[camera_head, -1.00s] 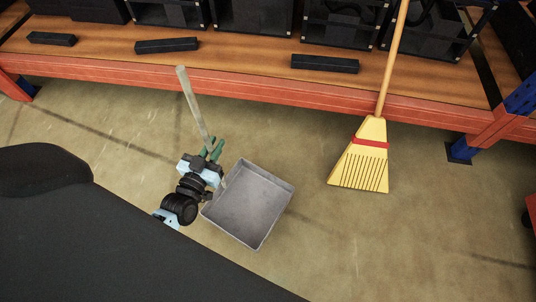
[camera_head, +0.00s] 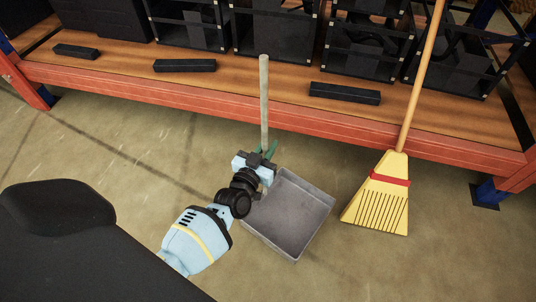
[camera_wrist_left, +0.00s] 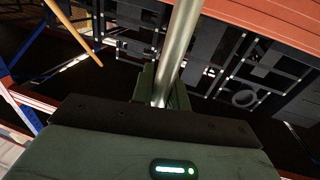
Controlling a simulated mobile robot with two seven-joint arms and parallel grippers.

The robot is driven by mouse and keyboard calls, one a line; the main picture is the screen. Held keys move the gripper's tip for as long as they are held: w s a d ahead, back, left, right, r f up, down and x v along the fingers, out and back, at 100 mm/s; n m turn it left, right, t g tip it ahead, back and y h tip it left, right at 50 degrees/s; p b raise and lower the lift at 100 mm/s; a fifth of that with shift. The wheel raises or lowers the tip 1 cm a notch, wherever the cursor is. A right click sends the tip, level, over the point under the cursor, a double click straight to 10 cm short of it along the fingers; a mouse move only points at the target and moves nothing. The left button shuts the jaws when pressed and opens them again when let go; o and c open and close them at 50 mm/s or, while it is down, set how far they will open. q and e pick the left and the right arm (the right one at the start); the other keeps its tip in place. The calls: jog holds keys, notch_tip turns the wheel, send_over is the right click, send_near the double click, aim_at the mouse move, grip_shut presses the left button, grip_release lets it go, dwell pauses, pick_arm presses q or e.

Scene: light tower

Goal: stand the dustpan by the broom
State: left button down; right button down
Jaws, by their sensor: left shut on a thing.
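The dustpan (camera_head: 291,216) is a grey metal pan with a long upright handle (camera_head: 264,100). My left gripper (camera_head: 266,153), with green fingers, is shut on the lower part of that handle. The handle also runs up between the fingers in the left wrist view (camera_wrist_left: 178,55). The pan is to the right of the gripper, over the concrete floor; I cannot tell if it touches the floor. The yellow broom (camera_head: 380,197) with a red band leans against the shelf, bristles down, to the right of the dustpan with a gap between them. My right gripper is not in view.
An orange shelf beam (camera_head: 300,122) runs behind the dustpan and broom, with black crates (camera_head: 275,30) and dark bars (camera_head: 344,93) on the wooden shelf. A blue shelf post (camera_head: 487,192) stands right of the broom. Bare floor lies between pan and broom.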

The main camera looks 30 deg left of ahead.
pick_arm(q)
notch_tip(320, 180, down, 3)
jog(key=b, duration=0.2)
jog(key=shift+f+b, duration=0.1)
jog(key=shift+b, duration=0.25)
jog(key=c, duration=1.8)
grip_release()
jog(key=shift+f, duration=0.2)
jog(key=o, duration=0.4)
jog(key=shift+o, duration=0.2)
jog(key=shift+r, duration=0.15)
